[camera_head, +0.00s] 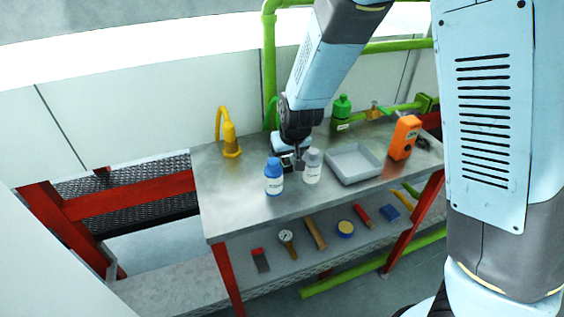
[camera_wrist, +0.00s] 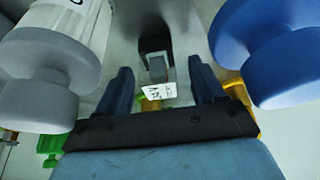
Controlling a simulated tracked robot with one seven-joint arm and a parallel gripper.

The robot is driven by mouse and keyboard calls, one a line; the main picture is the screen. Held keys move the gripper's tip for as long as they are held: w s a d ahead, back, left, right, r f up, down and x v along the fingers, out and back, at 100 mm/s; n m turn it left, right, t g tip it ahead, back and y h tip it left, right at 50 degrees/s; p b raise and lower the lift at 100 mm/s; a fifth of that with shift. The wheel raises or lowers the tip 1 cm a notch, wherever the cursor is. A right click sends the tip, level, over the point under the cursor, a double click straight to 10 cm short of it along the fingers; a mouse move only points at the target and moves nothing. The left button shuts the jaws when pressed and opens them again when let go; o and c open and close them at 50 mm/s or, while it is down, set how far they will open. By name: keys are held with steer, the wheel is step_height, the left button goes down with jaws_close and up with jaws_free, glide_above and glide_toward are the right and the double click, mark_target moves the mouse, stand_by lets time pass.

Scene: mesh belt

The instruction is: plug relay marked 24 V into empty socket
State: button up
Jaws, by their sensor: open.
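My gripper (camera_head: 290,160) is low over the metal bench, behind the blue-capped and grey-capped bottles. The wrist view shows its fingers (camera_wrist: 160,68) open and apart. A small dark block with a grey front (camera_wrist: 157,66) shows between and beyond the fingertips; it may be a relay or its socket. A white label (camera_wrist: 158,91) with dark marks sits at its near end; I cannot read it surely. In the head view the gripper and bottles mostly hide this spot. I cannot make out a relay marked 24 V or an empty socket for certain.
A blue-capped bottle (camera_head: 274,178) and a grey-capped bottle (camera_head: 312,167) stand close to my gripper. A grey tray (camera_head: 336,180), an orange device (camera_head: 404,138), a yellow bottle (camera_head: 230,138) and a green bottle (camera_head: 342,110) share the bench (camera_head: 232,196). Its front left is clear.

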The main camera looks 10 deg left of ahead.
steer(key=c, duration=1.1)
steer(key=shift+a+r, duration=0.1)
steer(key=shift+r, duration=0.35)
steer(key=shift+c, duration=0.2)
step_height(320, 180, up, 2)
steer(key=shift+r, duration=0.25)
steer(key=s+d+r, duration=0.9)
steer(key=s, duration=0.1)
steer(key=shift+s+r, duration=0.35)
steer(key=shift+s, duration=0.05)
